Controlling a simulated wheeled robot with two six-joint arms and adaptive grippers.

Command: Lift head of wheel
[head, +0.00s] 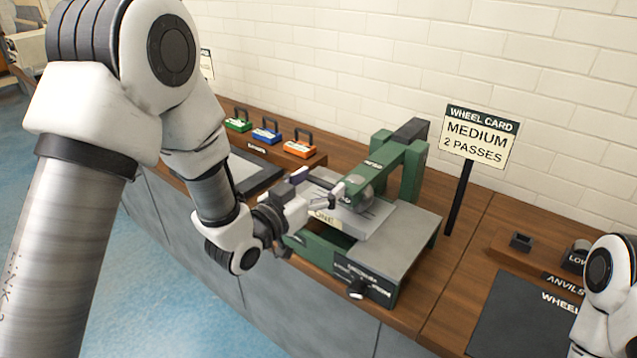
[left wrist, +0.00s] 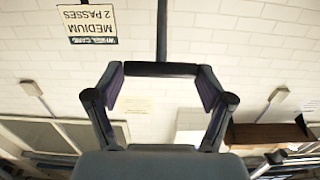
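The wheel machine has a green frame (head: 412,170) with a head arm (head: 368,172) reaching toward me and a round grey wheel near its end. My right gripper is out of view.
The wheel card sign (head: 478,138) reads "MEDIUM 2 PASSES" and stands on a black post right of the machine. Green, blue and orange handled blocks (head: 298,149) stand at the back left. An anvils rack (head: 521,243) and dark mat (head: 515,320) lie at right.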

